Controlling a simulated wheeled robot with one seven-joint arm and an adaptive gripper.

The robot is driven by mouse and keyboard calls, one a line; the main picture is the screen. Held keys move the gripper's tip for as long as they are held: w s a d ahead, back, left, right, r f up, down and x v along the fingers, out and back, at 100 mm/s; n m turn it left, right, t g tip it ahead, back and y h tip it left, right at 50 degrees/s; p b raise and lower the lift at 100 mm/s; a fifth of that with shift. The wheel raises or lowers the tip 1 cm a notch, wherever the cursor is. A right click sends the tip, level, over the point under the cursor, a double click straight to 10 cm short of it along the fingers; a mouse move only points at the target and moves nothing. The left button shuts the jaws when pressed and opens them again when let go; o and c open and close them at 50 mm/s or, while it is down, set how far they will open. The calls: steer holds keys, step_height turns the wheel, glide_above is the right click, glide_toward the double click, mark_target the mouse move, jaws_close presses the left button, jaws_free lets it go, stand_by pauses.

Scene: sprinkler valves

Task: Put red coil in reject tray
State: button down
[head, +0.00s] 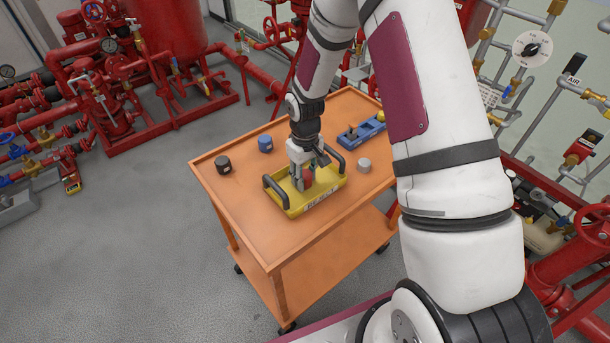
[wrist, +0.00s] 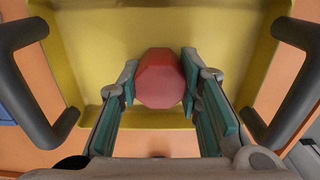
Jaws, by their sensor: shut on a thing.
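The red coil (wrist: 160,78) is between the fingers of my gripper (wrist: 163,92) in the wrist view. My gripper is shut on it. The yellow reject tray (wrist: 110,45) lies below, with a dark handle at each side. In the head view my gripper (head: 303,186) is over the yellow tray (head: 326,187), and the red coil (head: 308,179) shows partly between the fingers. The coil is within the tray's outline; I cannot tell whether it touches the tray floor.
The tray stands on an orange cart (head: 240,225). A black coil (head: 223,164), a blue coil (head: 265,144) and a grey coil (head: 364,165) stand around it. A blue holder (head: 349,138) lies at the back right. The cart's front left is clear.

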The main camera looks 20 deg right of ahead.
steer(key=shift+f, duration=0.1)
steer(key=c, duration=1.2)
jaws_free()
steer(key=shift+o, duration=0.2)
steer(key=s+r+m+t, duration=0.1)
steer(key=s+r, duration=0.4)
steer(key=r, duration=0.9)
steer(key=s+r+t, duration=0.1)
steer(key=s+r, duration=0.3)
steer(key=r, duration=1)
steer(key=s+r+m+t, duration=0.1)
steer(key=s+r, duration=0.2)
steer(key=s, duration=0.5)
steer(key=s+a+r+m+t, duration=0.1)
steer(key=s+r, duration=0.3)
steer(key=s, duration=0.5)
steer(key=shift+a+m+t+b, duration=0.2)
steer(key=shift+m+t+b, duration=0.15)
steer(key=shift+t, duration=0.15)
